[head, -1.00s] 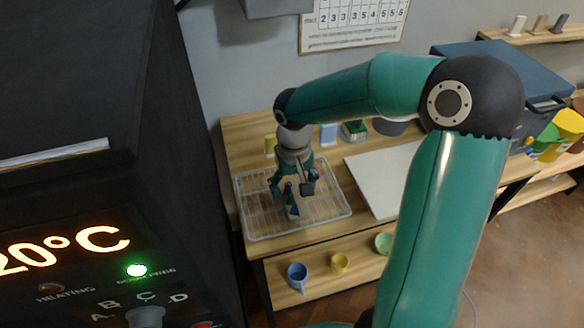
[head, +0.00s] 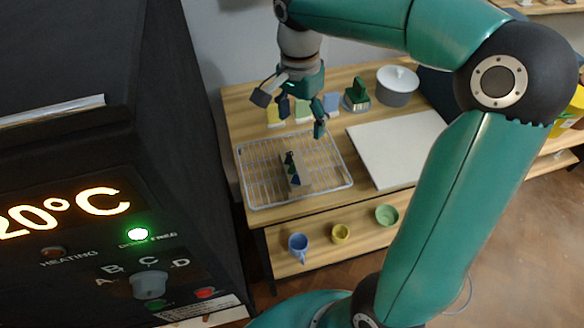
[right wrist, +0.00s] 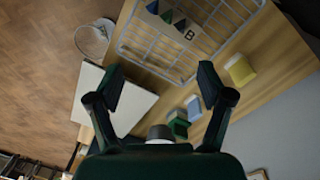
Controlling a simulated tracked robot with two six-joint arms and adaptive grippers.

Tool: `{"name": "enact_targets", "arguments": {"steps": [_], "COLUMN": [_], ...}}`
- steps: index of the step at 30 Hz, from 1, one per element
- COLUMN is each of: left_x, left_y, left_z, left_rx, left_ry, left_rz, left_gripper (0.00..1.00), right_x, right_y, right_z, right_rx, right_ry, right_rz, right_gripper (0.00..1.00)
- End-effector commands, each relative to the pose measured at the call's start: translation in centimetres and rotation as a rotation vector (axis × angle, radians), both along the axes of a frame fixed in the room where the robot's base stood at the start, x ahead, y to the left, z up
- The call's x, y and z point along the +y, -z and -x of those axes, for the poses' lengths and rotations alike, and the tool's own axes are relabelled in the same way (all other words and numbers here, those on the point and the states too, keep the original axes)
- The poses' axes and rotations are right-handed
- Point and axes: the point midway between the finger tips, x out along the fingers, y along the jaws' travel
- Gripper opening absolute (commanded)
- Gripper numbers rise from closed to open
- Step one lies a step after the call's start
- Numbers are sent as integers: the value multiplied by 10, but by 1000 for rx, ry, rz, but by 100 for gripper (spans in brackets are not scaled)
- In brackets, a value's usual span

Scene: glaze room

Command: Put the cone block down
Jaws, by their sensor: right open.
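The cone block (head: 294,178), a pale block with several small dark cones standing in it, rests on the wire rack (head: 262,190) on the wooden table. It also shows at the top of the right wrist view (right wrist: 182,26), where a letter B is on it. My right gripper (head: 302,122) is open and empty, above and behind the block and apart from it. In the right wrist view its two fingers (right wrist: 160,78) are spread wide with nothing between them. My left gripper is not in view.
The dark kiln (head: 150,205) fills the left side. A white board (head: 398,145) lies right of the rack. Behind are coloured tiles (head: 330,102), a green object (head: 357,97) and a lidded pot (head: 397,88). Small cups (head: 298,245) stand on the lower shelf.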

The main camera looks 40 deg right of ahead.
Motion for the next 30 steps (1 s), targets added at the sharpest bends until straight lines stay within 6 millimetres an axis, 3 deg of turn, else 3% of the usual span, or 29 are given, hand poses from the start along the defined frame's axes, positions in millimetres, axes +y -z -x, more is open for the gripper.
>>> {"name": "enact_targets", "arguments": {"steps": [3,7,11,21,30], "left_x": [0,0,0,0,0], "left_y": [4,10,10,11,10], "left_z": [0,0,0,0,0], "left_rx": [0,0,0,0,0], "left_ry": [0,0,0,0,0], "left_rz": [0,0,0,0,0], "left_gripper": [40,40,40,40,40], "right_x": [-1,1,3,3,4], "right_y": [-15,-24,-8,63,90], "right_z": [-5,-14,-13,-13,-14], "right_rx": [-18,-59,-56,-54,-57], "right_ry": [172,201,193,192,190], "right_rz": [10,9,9,8,8], "right_gripper": [80,80,80,80,80]}}
